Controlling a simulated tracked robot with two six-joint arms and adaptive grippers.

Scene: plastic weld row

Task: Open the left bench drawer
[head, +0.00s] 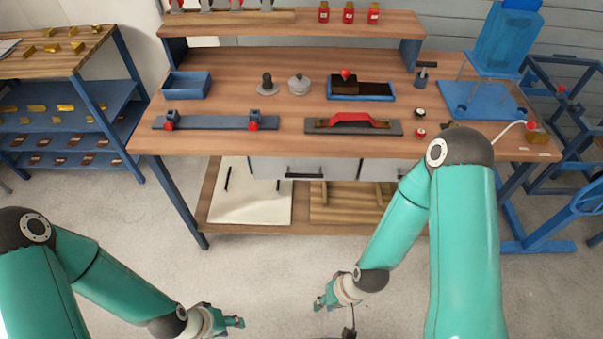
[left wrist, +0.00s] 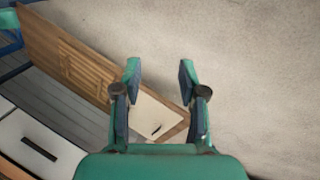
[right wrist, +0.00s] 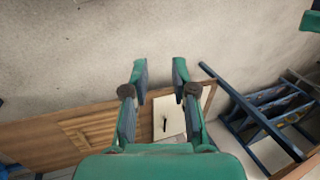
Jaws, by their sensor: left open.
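The left bench drawer (head: 267,168) is a pale grey front under the workbench top, with a dark bar handle (head: 304,175). It looks shut. A pale front with a dark handle (left wrist: 39,150) also shows at the lower left of the left wrist view. My left gripper (head: 236,322) is open and empty, low in front of the bench and apart from the drawer; its spread fingers show in the left wrist view (left wrist: 158,82). My right gripper (head: 320,304) is low, to its right, and also open and empty in the right wrist view (right wrist: 160,75).
A second pale drawer front (head: 373,169) sits to the right, partly behind my right arm. The bench top (head: 235,90) carries blue trays and fixtures. The lower shelf holds a white panel (head: 250,205). A blue rack (head: 95,105) stands left. Floor in front is clear.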

